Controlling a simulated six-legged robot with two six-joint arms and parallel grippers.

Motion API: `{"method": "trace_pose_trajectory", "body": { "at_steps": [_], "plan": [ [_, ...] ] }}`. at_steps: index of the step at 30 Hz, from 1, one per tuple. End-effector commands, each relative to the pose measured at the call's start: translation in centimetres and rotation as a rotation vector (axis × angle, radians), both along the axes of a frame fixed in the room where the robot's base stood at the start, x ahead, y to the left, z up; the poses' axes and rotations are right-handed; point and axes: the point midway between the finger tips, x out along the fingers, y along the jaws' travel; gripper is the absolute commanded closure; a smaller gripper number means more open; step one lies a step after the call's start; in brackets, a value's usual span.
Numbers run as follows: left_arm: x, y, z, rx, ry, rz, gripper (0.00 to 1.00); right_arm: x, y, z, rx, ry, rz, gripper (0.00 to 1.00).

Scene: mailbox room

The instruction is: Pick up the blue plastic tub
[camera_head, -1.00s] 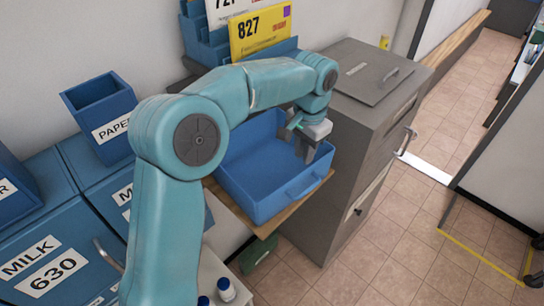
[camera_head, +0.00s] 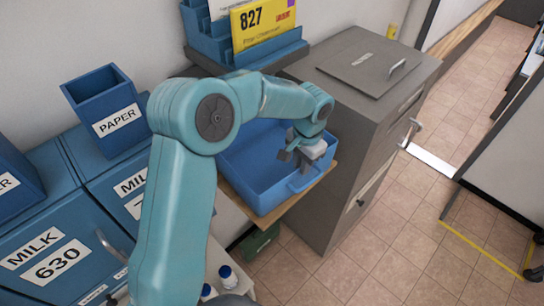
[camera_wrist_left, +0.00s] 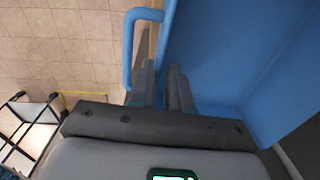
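The blue plastic tub (camera_head: 262,178) sits on a wooden shelf (camera_head: 285,207), its open top facing up. My left gripper (camera_head: 296,158) is at the tub's right end, pointing down at the rim. In the left wrist view, the gripper (camera_wrist_left: 163,88) has its two fingers apart, one on each side of the tub wall (camera_wrist_left: 163,45). The tub's loop handle (camera_wrist_left: 130,45) is just beyond the outer finger. Part of the tub is hidden behind my left arm in the head view. My right gripper is not in view.
A grey metal cabinet (camera_head: 345,190) stands right beside the tub. A blue sorter with a yellow 827 card (camera_head: 263,22) is behind. Blue MILK and PAPER bins (camera_head: 105,115) stand left. White bottles (camera_head: 228,278) are below. Tiled floor (camera_head: 420,220) is free at right.

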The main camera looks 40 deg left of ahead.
Motion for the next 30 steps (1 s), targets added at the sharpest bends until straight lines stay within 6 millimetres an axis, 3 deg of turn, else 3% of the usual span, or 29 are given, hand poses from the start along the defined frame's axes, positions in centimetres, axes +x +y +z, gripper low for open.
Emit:
{"method": "trace_pose_trajectory", "body": {
  "at_steps": [4,9,16,17,18,19,30],
  "plan": [
    [0.1,-0.1,-2.2,0.0,0.007,-0.001,0.82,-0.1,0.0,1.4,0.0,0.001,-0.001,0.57],
    [0.3,0.1,-4.4,0.0,0.004,0.0,0.82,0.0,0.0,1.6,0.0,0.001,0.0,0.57],
    [0.3,0.0,-4.7,0.0,0.001,0.0,0.82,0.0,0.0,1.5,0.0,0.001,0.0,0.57],
    [0.3,0.0,-4.7,0.0,0.001,0.0,0.85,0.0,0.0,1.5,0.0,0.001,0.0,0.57],
    [0.3,0.0,-4.6,0.0,0.002,0.0,0.98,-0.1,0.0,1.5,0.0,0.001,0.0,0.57],
    [0.3,0.0,-4.6,0.0,0.002,0.0,1.0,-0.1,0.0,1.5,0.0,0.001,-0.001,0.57],
    [0.1,0.0,-4.9,0.0,0.007,-0.001,1.0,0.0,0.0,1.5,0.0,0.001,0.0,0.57]
  ]
}}
